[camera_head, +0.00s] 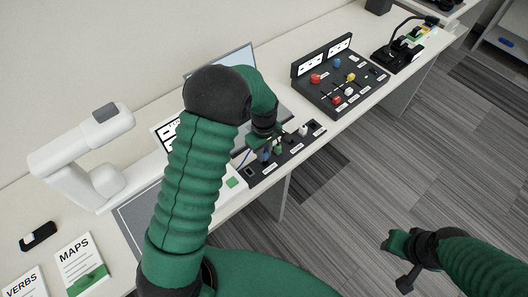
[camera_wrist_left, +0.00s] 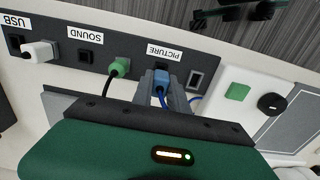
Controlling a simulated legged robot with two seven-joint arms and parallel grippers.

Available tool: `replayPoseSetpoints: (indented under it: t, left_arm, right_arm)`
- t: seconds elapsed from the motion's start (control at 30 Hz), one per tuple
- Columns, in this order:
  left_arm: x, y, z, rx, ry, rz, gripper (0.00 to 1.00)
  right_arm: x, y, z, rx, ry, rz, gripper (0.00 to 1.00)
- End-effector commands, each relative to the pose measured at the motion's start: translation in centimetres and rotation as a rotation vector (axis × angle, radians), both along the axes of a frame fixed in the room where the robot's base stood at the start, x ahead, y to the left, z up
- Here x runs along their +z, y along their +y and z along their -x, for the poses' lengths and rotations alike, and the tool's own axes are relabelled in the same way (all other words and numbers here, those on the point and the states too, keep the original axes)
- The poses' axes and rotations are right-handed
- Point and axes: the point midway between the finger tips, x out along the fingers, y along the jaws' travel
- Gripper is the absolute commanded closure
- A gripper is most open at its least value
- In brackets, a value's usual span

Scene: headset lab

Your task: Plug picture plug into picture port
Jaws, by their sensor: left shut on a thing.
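The picture plug (camera_wrist_left: 160,77) is blue, with a blue cable. In the left wrist view it sits between the two fingers of my left gripper (camera_wrist_left: 163,88), which is shut on it. The plug is at the dark picture port (camera_wrist_left: 163,66), below the PICTURE label (camera_wrist_left: 164,51). The plug and fingers cover much of the port, so I cannot tell how deep the plug is. In the head view my left gripper (camera_head: 268,143) is over the dark port panel (camera_head: 255,173). My right gripper (camera_head: 400,246) hangs over the floor at the lower right, with its jaws unclear.
A green plug (camera_wrist_left: 119,68) and a white plug (camera_wrist_left: 38,50) stand close by on the panel. The SOUND port (camera_wrist_left: 85,57) is empty. A laptop (camera_head: 236,60) stands behind my left arm. A control board (camera_head: 340,80) and a white device (camera_head: 80,155) are on the bench.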

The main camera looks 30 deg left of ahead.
Motion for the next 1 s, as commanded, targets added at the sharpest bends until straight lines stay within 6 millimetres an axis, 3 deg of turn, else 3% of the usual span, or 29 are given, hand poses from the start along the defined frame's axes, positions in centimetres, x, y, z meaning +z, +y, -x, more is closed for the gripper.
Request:
replayPoseSetpoints:
  t: [1.0]
  left_arm:
    - [-1.5, 0.0, 0.0, 0.0, 0.0, 0.0, 1.0]
  right_arm:
    - [-0.5, 0.0, 0.0, 0.0, 0.0, 0.0, 0.64]
